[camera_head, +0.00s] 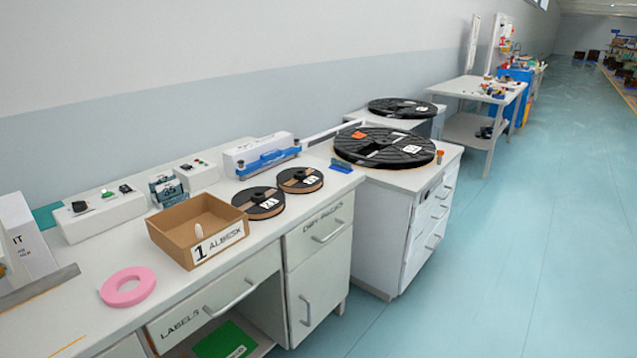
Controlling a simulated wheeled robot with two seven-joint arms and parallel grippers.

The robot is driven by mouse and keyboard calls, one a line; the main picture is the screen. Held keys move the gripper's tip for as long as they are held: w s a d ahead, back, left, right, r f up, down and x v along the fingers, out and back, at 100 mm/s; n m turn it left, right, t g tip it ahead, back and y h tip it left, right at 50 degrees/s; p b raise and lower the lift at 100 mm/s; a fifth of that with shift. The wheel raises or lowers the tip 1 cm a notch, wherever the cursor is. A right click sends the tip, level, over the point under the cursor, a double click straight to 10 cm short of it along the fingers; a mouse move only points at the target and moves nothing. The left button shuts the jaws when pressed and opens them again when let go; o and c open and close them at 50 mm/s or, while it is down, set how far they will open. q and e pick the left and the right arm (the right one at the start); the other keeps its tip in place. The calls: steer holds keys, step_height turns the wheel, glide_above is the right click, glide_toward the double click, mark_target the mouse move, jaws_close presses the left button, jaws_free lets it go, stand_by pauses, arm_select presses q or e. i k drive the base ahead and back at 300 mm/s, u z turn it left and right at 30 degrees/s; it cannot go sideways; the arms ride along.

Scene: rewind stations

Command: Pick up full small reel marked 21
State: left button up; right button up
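Two small reels lie flat on the white workbench, near its far right end. Neither of my grippers is in view.
A cardboard box (170,243) labelled "1 ALBESK" stands left of the reels, and a pink ring (128,287) lies nearer. A blue-and-white device (262,153) stands behind them. A large black reel (384,146) lies on the cabinet beyond. The floor at right is clear.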

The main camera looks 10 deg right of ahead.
mark_target(260, 203)
steer(key=z, duration=0.2)
steer(key=i, duration=1.05)
steer(key=u, duration=0.05)
